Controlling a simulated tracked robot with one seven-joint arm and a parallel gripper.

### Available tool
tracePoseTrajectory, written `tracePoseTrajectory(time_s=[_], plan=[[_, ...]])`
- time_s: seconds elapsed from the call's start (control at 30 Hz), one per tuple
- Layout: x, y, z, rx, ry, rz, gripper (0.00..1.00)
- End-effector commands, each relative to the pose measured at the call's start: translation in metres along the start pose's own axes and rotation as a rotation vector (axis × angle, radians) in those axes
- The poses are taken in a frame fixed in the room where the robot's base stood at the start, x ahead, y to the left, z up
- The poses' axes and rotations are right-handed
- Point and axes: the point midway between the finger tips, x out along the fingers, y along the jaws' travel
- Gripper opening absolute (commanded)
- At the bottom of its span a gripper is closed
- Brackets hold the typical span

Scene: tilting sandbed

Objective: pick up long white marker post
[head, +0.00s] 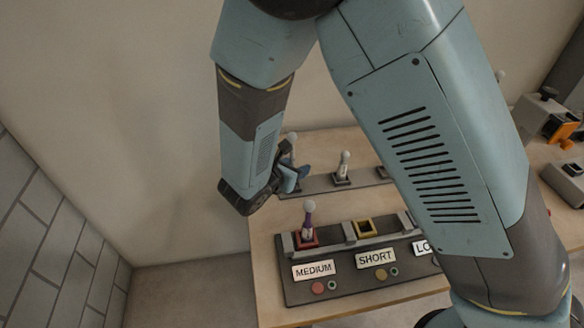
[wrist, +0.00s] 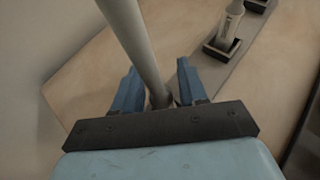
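A plain white post (wrist: 138,45) rises between the two blue fingers of my gripper (wrist: 160,92) in the wrist view. Its upper end runs out of the frame there, and its foot is hidden by the gripper. The fingers are apart, with a gap visible on each side of the post. In the head view my gripper (head: 291,177) is at the left end of the back rack, and a white knob (head: 292,137) shows just above it. I cannot read any label on this post, and its full length is hidden.
A shorter white post (head: 343,165) stands in the back rack (head: 318,185), close right of my gripper. My arm hides the LONG side.

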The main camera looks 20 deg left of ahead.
Motion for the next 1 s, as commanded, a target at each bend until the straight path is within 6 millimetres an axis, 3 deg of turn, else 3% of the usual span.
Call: tracePoseTrajectory(time_s=[0.43,0.77,1.0], plan=[[0.0,0.0,0.0,0.001,0.0,-0.001,0.0],[-0.001,0.0,0.002,0.002,0.0,-0.001,0.0],[-0.011,0.0,0.024,0.006,0.0,-0.001,0.0]])
